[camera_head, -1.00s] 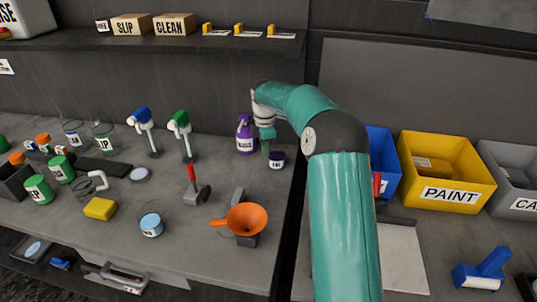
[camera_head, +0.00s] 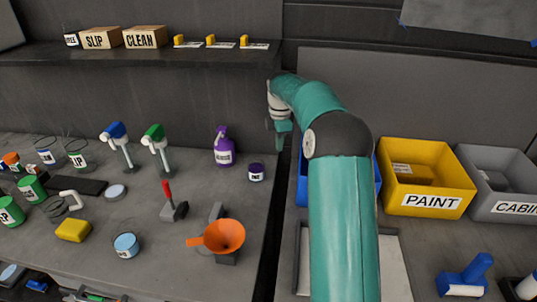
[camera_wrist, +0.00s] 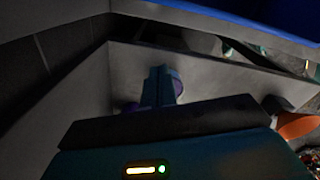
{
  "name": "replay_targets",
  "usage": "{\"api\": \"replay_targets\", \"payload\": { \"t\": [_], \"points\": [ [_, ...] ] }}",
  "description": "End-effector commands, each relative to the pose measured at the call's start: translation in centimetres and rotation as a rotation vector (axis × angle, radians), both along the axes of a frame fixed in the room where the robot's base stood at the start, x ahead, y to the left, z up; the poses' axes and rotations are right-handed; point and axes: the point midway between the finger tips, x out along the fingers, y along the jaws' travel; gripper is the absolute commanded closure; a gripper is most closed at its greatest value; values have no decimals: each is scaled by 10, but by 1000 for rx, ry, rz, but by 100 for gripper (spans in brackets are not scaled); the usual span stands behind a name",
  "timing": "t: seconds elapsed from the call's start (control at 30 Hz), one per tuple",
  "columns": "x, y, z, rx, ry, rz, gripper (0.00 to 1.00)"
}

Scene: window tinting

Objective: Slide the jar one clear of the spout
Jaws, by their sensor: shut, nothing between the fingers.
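A small dark purple jar (camera_head: 256,171) with a white label stands upright on the grey bench near its right edge. A purple spray bottle (camera_head: 222,148) with a spout-like head stands just left of it, with a gap between their bases. My gripper (camera_head: 281,147) is up and to the right of the jar in the head view, apart from it, with shut, empty fingers. In the wrist view the fingers (camera_wrist: 160,88) are together, with a purple round shape (camera_wrist: 176,80) partly hidden behind them; I cannot tell which object that is.
An orange funnel (camera_head: 222,236) stands in front of the jar, and a red-handled tool (camera_head: 172,204) is left of it. A dark gap runs along the bench's right edge. Blue, yellow (camera_head: 428,180) and grey bins lie beyond. Bench between jar and funnel is clear.

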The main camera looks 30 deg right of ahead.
Motion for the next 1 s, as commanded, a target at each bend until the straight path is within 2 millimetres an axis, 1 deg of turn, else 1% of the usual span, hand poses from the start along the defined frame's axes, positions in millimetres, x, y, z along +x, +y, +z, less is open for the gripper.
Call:
{"api": "replay_targets", "payload": {
  "t": [0.17, 0.5, 0.6, 0.7, 0.83, 1.0],
  "points": [
    [-1, -2, -30, 1, 7, -2, 100],
    [0, -3, -97, 1, 7, -1, 100],
    [5, 15, -95, -1, 2, 3, 100],
    [7, 27, -95, -1, 2, 1, 100],
    [8, 35, -95, -1, 2, -1, 100],
    [8, 36, -94, -1, 2, -2, 100]
  ]
}}
